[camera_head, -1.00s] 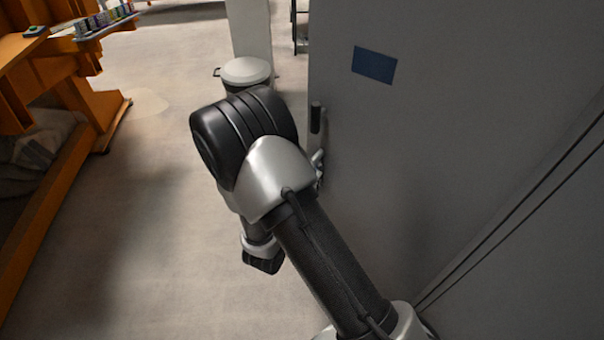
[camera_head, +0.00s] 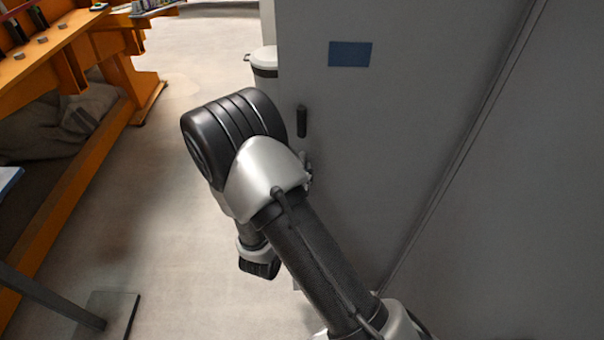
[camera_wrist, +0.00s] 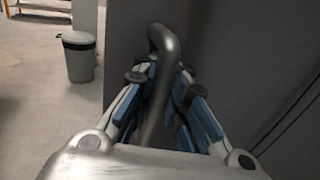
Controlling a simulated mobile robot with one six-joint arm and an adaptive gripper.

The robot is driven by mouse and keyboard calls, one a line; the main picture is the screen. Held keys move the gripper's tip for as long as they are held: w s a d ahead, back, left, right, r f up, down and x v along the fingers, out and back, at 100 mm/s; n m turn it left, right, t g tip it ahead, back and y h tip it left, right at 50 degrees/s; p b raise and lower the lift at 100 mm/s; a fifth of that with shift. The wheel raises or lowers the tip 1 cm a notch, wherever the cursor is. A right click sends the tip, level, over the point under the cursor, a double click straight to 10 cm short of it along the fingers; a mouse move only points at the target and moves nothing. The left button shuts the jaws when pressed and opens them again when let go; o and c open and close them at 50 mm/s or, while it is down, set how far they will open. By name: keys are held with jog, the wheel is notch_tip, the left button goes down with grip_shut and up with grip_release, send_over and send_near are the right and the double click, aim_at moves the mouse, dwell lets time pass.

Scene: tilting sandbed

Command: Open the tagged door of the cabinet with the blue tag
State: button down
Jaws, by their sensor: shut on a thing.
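The blue tag (camera_head: 350,54) is a flat rectangle high on the grey cabinet door (camera_head: 400,130) in the head view. A dark upright handle (camera_head: 301,121) sits near the door's left edge, below the tag. In the wrist view the handle is a curved dark bar (camera_wrist: 165,42) running down between the fingers. My gripper (camera_wrist: 162,78) is shut on this handle, with blue-padded fingers on both sides of it. In the head view my arm hides most of the gripper and the handle's lower part. I cannot tell how far the door stands open.
A grey bin with a white lid (camera_head: 264,62) stands beyond the door's left edge, also in the wrist view (camera_wrist: 78,58). An orange workbench (camera_head: 75,165) runs along the left. A vertical seam (camera_head: 455,165) borders the door at right.

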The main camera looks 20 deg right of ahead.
jog(key=shift+s+a, duration=0.25)
jog(key=shift+w, duration=0.1)
jog(key=c, duration=1.8)
grip_release()
jog(key=shift+a, duration=0.15)
jog(key=shift+o, duration=1.1)
jog(key=v, duration=1.2)
jog(key=shift+r, duration=0.1)
